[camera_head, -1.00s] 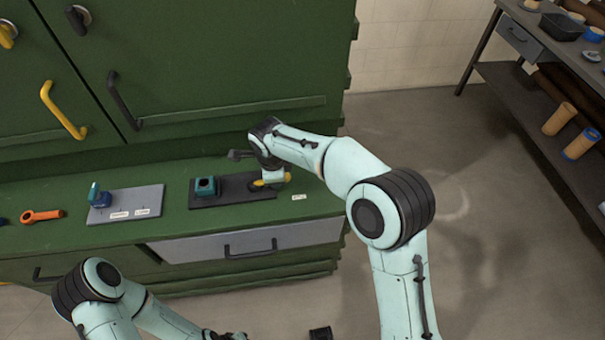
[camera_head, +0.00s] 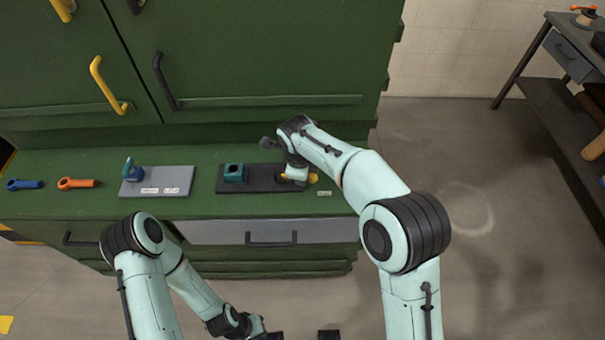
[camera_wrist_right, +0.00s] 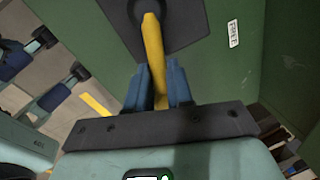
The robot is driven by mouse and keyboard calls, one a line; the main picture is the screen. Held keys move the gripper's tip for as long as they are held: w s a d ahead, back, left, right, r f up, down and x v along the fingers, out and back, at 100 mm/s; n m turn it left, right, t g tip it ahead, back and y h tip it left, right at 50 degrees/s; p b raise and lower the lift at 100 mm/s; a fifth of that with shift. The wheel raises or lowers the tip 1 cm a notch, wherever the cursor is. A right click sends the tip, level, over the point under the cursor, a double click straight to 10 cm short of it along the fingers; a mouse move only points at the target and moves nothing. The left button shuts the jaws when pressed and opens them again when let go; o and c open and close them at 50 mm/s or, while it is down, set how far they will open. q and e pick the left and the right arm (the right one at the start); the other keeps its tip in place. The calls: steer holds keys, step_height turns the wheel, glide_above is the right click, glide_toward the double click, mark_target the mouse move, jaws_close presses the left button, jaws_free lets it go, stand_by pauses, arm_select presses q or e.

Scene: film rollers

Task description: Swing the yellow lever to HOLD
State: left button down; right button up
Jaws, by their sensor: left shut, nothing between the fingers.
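The yellow lever (camera_head: 312,178) shows in small part at the right end of a black plate (camera_head: 262,185) on the green bench, mostly covered by my right gripper (camera_head: 291,178). In the right wrist view the yellow lever (camera_wrist_right: 152,40) runs from a dark plate down between the blue fingers of my right gripper (camera_wrist_right: 160,75), which are closed against its sides. A white label (camera_wrist_right: 233,33) beside the plate seems to read FREE. No HOLD label can be made out. My left gripper (camera_head: 272,335) is shut and empty at the bottom edge, partly cut off, away from the bench.
A teal block (camera_head: 233,173) stands on the black plate. Left of it are a grey plate (camera_head: 176,181) with a blue part, an orange tool (camera_head: 76,183) and a blue tool (camera_head: 24,184). The green cabinet rises behind. A shelf unit (camera_head: 550,100) stands at right, past open floor.

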steer(key=shift+o, duration=1.4)
step_height(320, 180, up, 13)
steer(key=s, duration=0.2)
steer(key=shift+s+a+p, duration=0.2)
steer(key=shift+a+p, duration=0.1)
steer(key=shift+p, duration=0.15)
